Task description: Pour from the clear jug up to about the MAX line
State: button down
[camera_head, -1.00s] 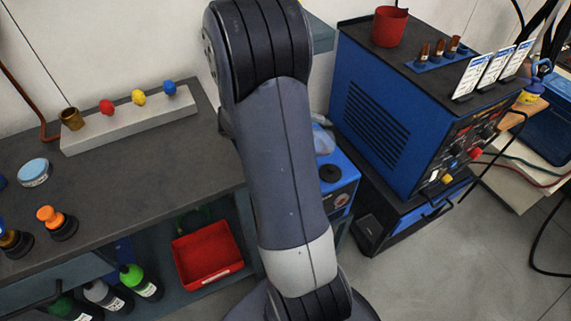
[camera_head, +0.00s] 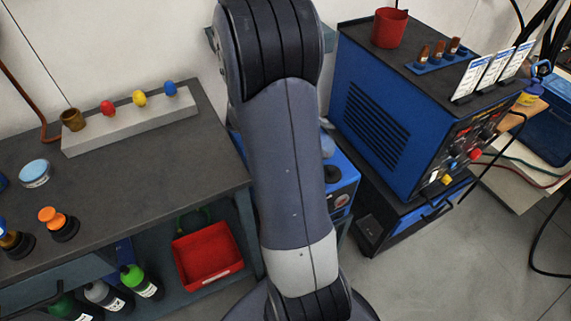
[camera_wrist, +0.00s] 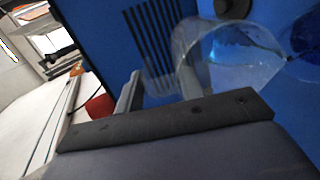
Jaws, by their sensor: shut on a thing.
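My gripper (camera_wrist: 160,86) is shut on the clear jug (camera_wrist: 238,58) in the wrist view, with the jug just beyond and to the right of the fingers. The jug is see-through and appears tilted, with some clear liquid in it. Behind it is a blue unit (camera_wrist: 292,95) with a round black cap or neck (camera_wrist: 231,8). In the head view the blue unit (camera_head: 345,182) stands right of my arm, and a small part of the jug (camera_head: 328,146) shows above it. My arm hides the gripper there. No MAX line is readable, and I cannot tell whether liquid is flowing.
A large blue welding machine (camera_head: 385,125) stands close on the right, with a red cup (camera_head: 389,27) on top. The grey bench (camera_head: 110,185) on the left holds a strip with coloured knobs (camera_head: 130,120). A red bin (camera_head: 207,254) sits on the shelf below.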

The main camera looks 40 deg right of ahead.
aim_at(324, 127)
jog(key=shift+s+d+r+y+p, duration=0.2)
jog(key=shift+d+r+y+p, duration=0.25)
jog(key=shift+p, duration=0.1)
jog(key=shift+s+d+r+y+p, duration=0.2)
jog(key=shift+d+r+y+p, duration=0.15)
jog(key=shift+r+p, duration=0.15)
jog(key=shift+s+d+f+t+y, duration=0.1)
jog(key=shift+f+t+y, duration=0.1)
jog(key=shift+f, duration=0.15)
jog(key=shift+d+f+t+y, duration=0.1)
jog(key=shift+f+t, duration=0.1)
jog(key=shift+f, duration=0.4)
jog(key=shift+d+f+t+y+p, duration=0.2)
jog(key=shift+d+t+y+p, duration=0.15)
jog(key=shift+y+p, duration=0.55)
jog(key=shift+s+d, duration=0.1)
jog(key=shift+f, duration=0.1)
jog(key=shift+p, duration=0.35)
